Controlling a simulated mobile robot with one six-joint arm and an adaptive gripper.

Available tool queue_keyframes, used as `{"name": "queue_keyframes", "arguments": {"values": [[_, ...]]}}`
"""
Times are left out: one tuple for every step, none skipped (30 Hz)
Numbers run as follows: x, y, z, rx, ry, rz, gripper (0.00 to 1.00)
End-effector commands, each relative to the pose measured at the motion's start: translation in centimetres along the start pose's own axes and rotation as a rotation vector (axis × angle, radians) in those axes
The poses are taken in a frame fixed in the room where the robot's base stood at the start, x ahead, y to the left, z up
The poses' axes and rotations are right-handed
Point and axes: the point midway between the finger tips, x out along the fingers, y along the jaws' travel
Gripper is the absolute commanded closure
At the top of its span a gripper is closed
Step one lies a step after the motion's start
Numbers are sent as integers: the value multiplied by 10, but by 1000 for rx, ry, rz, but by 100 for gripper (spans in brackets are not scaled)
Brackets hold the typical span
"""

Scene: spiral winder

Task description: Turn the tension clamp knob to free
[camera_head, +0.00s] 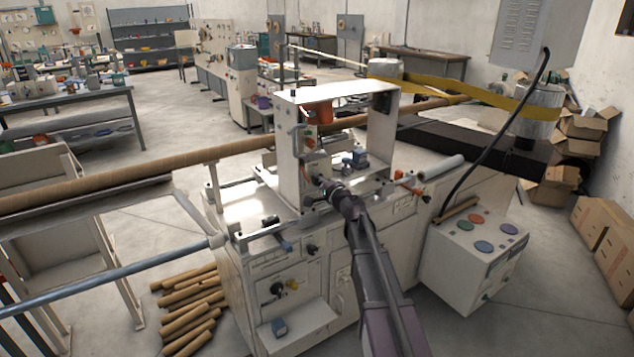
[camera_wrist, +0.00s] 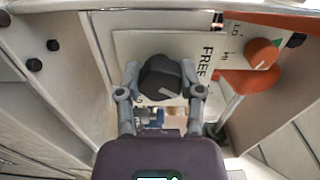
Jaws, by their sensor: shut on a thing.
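The tension clamp knob, a dark round knob (camera_wrist: 158,77) with a pale pointer line, sits on a white plate in the wrist view. The pointer line is on its lower right part. The word FREE (camera_wrist: 207,64) is printed on the plate to the right of the knob. My gripper (camera_wrist: 160,84) has one finger on each side of the knob and is shut on it. In the head view my gripper (camera_head: 332,192) reaches the front of the white winder housing (camera_head: 289,143); the knob cannot be made out there.
An orange knob (camera_wrist: 262,53) with LO and HI marks and a grey rod (camera_wrist: 229,112) with an orange holder lie right of my gripper. Side walls flank the plate. A brown tube (camera_head: 130,178) runs through the machine. A control box (camera_head: 466,262) stands at the right.

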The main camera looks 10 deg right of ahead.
Motion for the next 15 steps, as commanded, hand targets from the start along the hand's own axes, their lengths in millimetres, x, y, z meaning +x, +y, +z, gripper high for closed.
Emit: {"name": "queue_keyframes", "arguments": {"values": [[1, 0, 0, -41, 0, -1, 99], [1, 0, 0, -70, 0, -1, 99], [1, 0, 0, -108, 0, -1, 99], [1, 0, 0, -136, 0, -1, 99], [1, 0, 0, -165, 0, -1, 99], [1, 0, 0, -202, 0, -1, 99], [1, 0, 0, -230, 0, -1, 99], [1, 0, 0, -257, 0, -1, 99], [1, 0, 0, -292, 0, -1, 99], [1, 0, 0, -318, 0, -1, 99], [1, 0, 0, -343, 0, -1, 99], [1, 0, 0, -374, 0, -1, 99], [2, 0, 0, -396, 0, -1, 99], [2, 0, 0, -417, 0, -1, 99], [2, 0, 0, -443, 0, -1, 99]]}}
